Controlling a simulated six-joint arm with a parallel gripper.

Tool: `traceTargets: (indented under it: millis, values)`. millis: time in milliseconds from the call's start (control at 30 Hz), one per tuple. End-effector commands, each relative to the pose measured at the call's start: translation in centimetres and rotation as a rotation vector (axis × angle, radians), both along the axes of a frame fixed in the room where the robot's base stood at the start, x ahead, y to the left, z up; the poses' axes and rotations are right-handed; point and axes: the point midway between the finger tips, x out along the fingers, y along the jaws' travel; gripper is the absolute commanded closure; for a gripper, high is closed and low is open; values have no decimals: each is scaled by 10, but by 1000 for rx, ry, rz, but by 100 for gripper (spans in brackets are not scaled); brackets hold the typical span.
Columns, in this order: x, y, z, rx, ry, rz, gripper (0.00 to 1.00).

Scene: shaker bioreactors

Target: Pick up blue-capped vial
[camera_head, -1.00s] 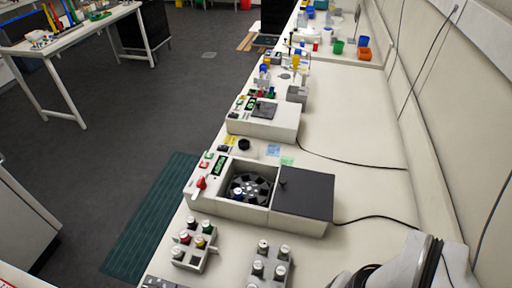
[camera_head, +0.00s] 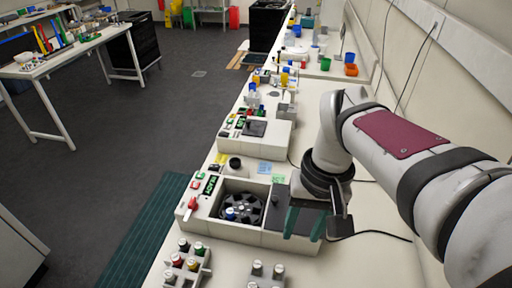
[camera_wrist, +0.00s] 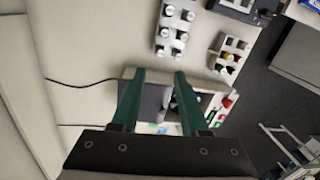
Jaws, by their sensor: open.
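A blue-capped vial (camera_head: 231,213) sits in the dark round rotor (camera_head: 246,206) inside the open chamber of the nearer white machine (camera_head: 190,216). My gripper (camera_head: 305,224) has two green fingers, spread apart and empty. It points down over the grey lid to the right of the rotor, apart from the vial. In the wrist view my gripper (camera_wrist: 160,76) is open in front of the machine, and the chamber is partly hidden behind its right-hand finger. The vial is too hidden there to make out clearly.
A small rack (camera_head: 205,270) with several coloured-capped vials stands in front of the machine. A second rack (camera_head: 279,283) with grey vials stands to its right. Another white machine (camera_head: 275,138) stands behind. A black cable crosses the bench near the wall; the bench right of the machines is mostly clear.

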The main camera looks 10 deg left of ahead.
Motion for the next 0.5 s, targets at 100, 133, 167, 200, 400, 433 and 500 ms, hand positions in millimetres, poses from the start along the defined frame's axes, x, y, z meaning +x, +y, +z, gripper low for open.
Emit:
traceTargets:
  millis: [100, 133, 167, 200, 400, 433, 500]
  values:
    - [84, 75, -12, -30, -25, 380, 55]
    - [99, 93, -19, -38, -33, 466, 55]
    - [111, 111, -25, -43, -40, 543, 55]
    - [123, 133, -35, -51, -49, 634, 55]
    - [145, 186, -66, -67, -70, 854, 55]
    - [146, 187, -72, -68, -70, 861, 55]
    - [145, 187, -88, -69, -68, 864, 55]
